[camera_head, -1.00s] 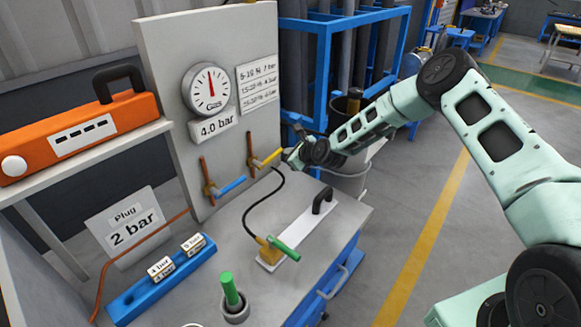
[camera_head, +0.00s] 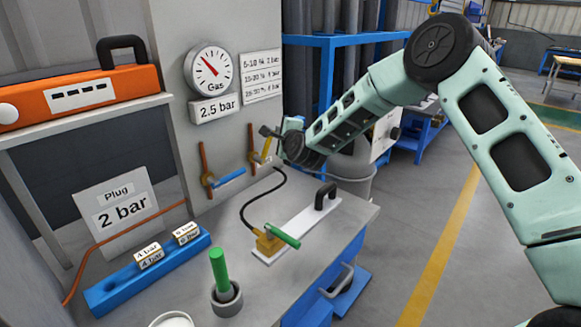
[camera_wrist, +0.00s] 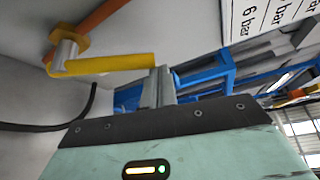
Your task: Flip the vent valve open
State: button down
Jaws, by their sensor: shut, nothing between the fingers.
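The yellow valve lever (camera_head: 266,146) is on the right-hand copper pipe (camera_head: 251,140) of the grey panel. The fingers hold nothing. The gauge (camera_head: 209,70) needle points up-left, and the display (camera_head: 214,108) below reads 2.5 bar. Neither valve carries a readable label.
A blue lever (camera_head: 229,178) sits on the left pipe. Below are a white plate with a black handle (camera_head: 325,197), a green-handled brass fitting (camera_head: 270,241), a green plug in a grey cup (camera_head: 219,270) and a blue block rack (camera_head: 110,290). A blue frame stands behind my arm.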

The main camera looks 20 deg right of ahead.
jog(key=shift+s+a+r+n+t+b, duration=0.25)
jog(key=shift+s+a+n+t+b, duration=0.4)
jog(key=shift+b, duration=0.9)
jog(key=shift+s+a+r+n+t+b, duration=0.35)
jog(key=shift+a+n+b, duration=0.6)
jog(key=shift+b, duration=0.65)
jog(key=shift+s+a+r+n+t+b, duration=0.2)
jog(key=shift+s+a+n+t+b, duration=0.3)
jog(key=shift+n+b, duration=0.8)
jog(key=shift+w+a, duration=0.1)
jog(key=shift+m, duration=0.3)
